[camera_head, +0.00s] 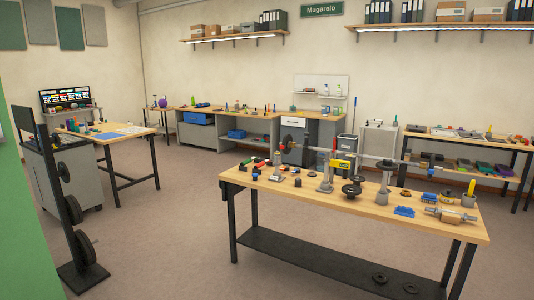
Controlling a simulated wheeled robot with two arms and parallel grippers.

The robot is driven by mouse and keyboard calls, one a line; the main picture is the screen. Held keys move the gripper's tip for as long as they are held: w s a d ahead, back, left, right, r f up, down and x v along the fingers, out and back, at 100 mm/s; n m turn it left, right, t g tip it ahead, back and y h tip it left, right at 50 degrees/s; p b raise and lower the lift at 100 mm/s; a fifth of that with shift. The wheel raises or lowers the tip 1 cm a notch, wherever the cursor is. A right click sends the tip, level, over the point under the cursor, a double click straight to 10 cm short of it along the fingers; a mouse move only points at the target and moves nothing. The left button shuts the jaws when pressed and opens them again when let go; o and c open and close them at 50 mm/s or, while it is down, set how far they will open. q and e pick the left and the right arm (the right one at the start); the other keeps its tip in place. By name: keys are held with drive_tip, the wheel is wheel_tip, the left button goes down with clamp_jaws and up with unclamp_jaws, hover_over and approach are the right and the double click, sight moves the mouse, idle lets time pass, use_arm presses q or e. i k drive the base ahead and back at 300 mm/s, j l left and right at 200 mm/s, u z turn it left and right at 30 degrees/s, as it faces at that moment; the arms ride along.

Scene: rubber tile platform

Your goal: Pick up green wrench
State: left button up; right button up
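I cannot make out a green wrench for certain; the small tools are too tiny to tell apart. Several small tools (258,164), some with red and black parts, lie at the left end of the near wooden workbench (300,198). More small items stand on the back workbench (262,114), also too small to name. Neither of my grippers is in view.
The near workbench carries metal stands, a long horizontal bar (340,153), blue parts (404,211) and a metal cylinder (450,215). A rack with black discs (85,248) stands at the left, beside a green panel (25,210). Open floor (165,235) lies between.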

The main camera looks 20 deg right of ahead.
sight(249, 160)
drive_tip(key=i+z, duration=0.1)
drive_tip(key=i, duration=0.4)
drive_tip(key=i+z, duration=0.15)
drive_tip(key=i, duration=0.4)
drive_tip(key=i+j+z, duration=0.1)
drive_tip(key=i, duration=0.4)
drive_tip(key=i+j+z, duration=0.1)
drive_tip(key=i, duration=0.4)
drive_tip(key=i+j+z, duration=0.1)
drive_tip(key=i+j, duration=0.15)
drive_tip(key=i, duration=0.25)
